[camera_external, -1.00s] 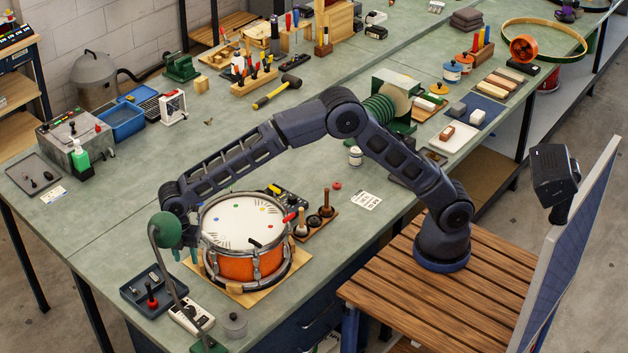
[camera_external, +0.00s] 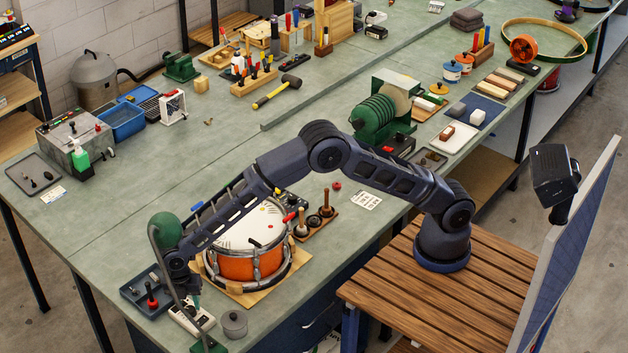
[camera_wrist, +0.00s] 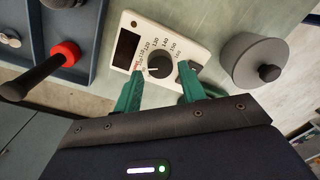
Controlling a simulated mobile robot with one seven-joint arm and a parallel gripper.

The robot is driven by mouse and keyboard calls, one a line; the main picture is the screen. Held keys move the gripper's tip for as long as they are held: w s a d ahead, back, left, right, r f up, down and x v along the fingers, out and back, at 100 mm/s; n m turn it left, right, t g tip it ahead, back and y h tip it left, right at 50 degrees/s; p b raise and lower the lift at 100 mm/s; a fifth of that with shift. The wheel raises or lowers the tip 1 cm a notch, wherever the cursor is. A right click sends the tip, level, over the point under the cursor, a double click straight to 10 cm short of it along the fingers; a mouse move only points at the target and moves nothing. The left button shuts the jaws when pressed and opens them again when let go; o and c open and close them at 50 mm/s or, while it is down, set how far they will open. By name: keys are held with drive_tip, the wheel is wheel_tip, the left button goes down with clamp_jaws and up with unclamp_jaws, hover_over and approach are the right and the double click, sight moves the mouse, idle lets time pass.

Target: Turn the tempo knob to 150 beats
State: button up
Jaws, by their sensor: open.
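The tempo box (camera_wrist: 178,38) is a white device with a dark display window, a black round tempo knob (camera_wrist: 160,66) and printed numbers around the knob. In the external view the box (camera_external: 188,322) lies near the bench's front edge, partly hidden by a lamp arm. My gripper (camera_wrist: 163,84) has green fingers, open and apart, one on each side of the knob's near side. Whether they touch the knob cannot be told. In the external view my gripper (camera_external: 193,297) points down just above the box, partly hidden. The pointer's exact setting is too small to read.
A grey lidded pot (camera_wrist: 255,62) stands right of the box. A dark blue tray (camera_wrist: 85,38) with a red-collared tool (camera_wrist: 62,56) lies left. The orange drum (camera_external: 236,266) stands behind. A green-headed lamp (camera_external: 167,228) rises close to my wrist.

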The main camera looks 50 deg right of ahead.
drive_tip(key=shift+f, duration=0.95)
drive_tip(key=c, duration=0.7)
